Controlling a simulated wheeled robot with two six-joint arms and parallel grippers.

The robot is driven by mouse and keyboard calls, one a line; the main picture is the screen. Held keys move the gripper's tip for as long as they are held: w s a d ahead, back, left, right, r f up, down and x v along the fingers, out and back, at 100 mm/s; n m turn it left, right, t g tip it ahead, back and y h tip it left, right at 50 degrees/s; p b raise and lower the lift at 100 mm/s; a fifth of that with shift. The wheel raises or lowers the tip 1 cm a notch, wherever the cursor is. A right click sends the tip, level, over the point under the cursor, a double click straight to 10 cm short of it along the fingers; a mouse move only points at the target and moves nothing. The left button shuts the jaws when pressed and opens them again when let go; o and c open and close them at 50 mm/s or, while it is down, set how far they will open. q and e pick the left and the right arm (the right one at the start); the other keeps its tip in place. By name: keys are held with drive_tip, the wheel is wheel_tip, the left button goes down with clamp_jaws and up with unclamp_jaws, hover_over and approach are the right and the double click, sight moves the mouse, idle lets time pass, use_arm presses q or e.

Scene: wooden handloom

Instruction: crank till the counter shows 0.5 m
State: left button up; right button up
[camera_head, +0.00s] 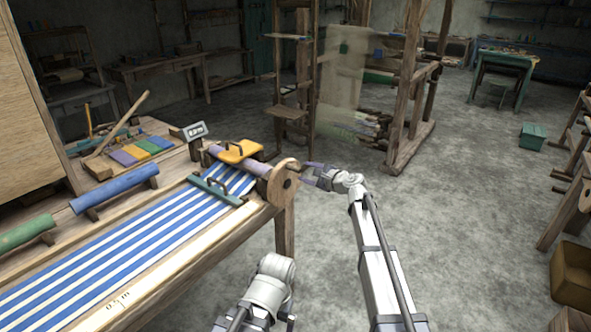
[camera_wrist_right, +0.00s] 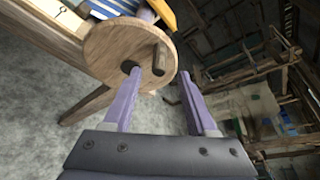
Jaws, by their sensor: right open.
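The crank is a round wooden disc (camera_head: 281,183) on the end of the cloth roller at the bench's right corner; its face and dark hub (camera_wrist_right: 130,67) show in the right wrist view. A short wooden handle peg (camera_wrist_right: 160,58) stands out from the disc near its rim. My right gripper (camera_head: 309,175) is open beside the disc, its fingers pointing at it, with nothing visible between them. In the wrist view, the peg lies just beyond the fingertips (camera_wrist_right: 157,78). The small grey counter (camera_head: 195,131) stands behind the roller; its digits are too small to read. My left gripper is out of view.
Blue-and-white striped cloth (camera_head: 150,235) runs along the bench under a green bar (camera_head: 216,191). Blue (camera_head: 115,188) and green (camera_head: 25,232) rolls lie left.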

sight(299, 170)
drive_tip(key=b+x, duration=0.2)
drive_tip(key=x, duration=0.5)
drive_tip(key=shift+w+a+f, duration=0.1)
drive_tip(key=shift+w, duration=0.2)
drive_tip(key=shift+s, duration=0.1)
clamp_jaws()
idle(1.0)
